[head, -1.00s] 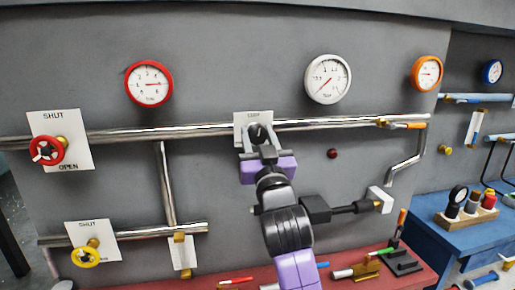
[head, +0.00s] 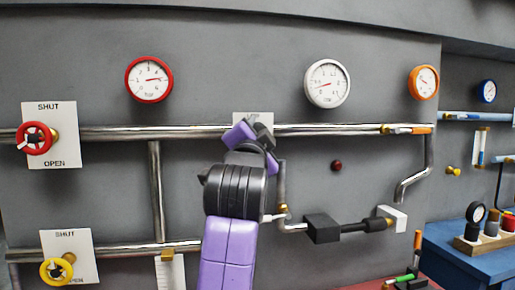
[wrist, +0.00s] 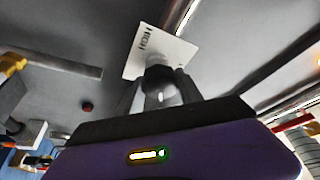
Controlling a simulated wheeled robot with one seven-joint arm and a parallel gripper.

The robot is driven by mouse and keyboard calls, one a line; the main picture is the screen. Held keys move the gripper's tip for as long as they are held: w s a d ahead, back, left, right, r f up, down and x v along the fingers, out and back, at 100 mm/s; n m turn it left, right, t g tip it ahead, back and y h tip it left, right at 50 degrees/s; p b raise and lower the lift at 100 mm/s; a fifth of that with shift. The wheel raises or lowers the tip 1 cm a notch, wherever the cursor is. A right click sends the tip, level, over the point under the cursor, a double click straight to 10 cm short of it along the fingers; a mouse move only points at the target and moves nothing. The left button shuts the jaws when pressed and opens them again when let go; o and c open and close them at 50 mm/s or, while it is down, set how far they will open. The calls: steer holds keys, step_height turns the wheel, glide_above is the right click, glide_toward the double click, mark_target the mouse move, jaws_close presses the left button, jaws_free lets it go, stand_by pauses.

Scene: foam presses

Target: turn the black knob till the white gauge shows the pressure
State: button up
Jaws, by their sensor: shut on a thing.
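The white gauge (head: 327,83) hangs on the grey wall above the long pipe. Its thin needle points left and a little down; the exact value is too small to read. My gripper (head: 254,131) is in front of the white plate (head: 241,118), turned at a slant, and hides the black knob in the head view. In the wrist view the black knob (wrist: 159,76) stands out from the white plate (wrist: 158,50), which reads HIGH at one edge. My gripper (wrist: 160,96) is shut on the knob there.
A red gauge (head: 149,79) and an orange gauge (head: 424,83) flank the white one. A red handwheel (head: 35,138) and a yellow handwheel (head: 57,271) are at left. The pipe (head: 340,130) runs close by the plate. A black block (head: 322,229) juts out lower right.

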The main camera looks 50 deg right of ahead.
steer(key=m, duration=0.2)
steer(key=m+g+b, duration=0.1)
steer(key=m, duration=0.1)
steer(key=shift+f+g+y, duration=0.15)
steer(key=shift+g+y, duration=0.15)
steer(key=m+g+y, duration=0.1)
steer(key=m, duration=0.3)
steer(key=shift+m, duration=0.4)
steer(key=m+y+p, duration=0.1)
steer(key=m, duration=0.2)
steer(key=shift+r+m+g+y+p, duration=0.2)
steer(key=shift+m+g+y+p, duration=0.1)
steer(key=shift+g+y+p, duration=0.1)
steer(key=m+y+p, duration=0.1)
steer(key=m, duration=0.2)
steer(key=shift+f+y+p, duration=0.1)
steer(key=shift+y+p, duration=0.2)
steer(key=shift+p, duration=0.1)
steer(key=shift+m, duration=0.3)
steer(key=o, duration=1.4)
steer(key=shift+a, duration=0.1)
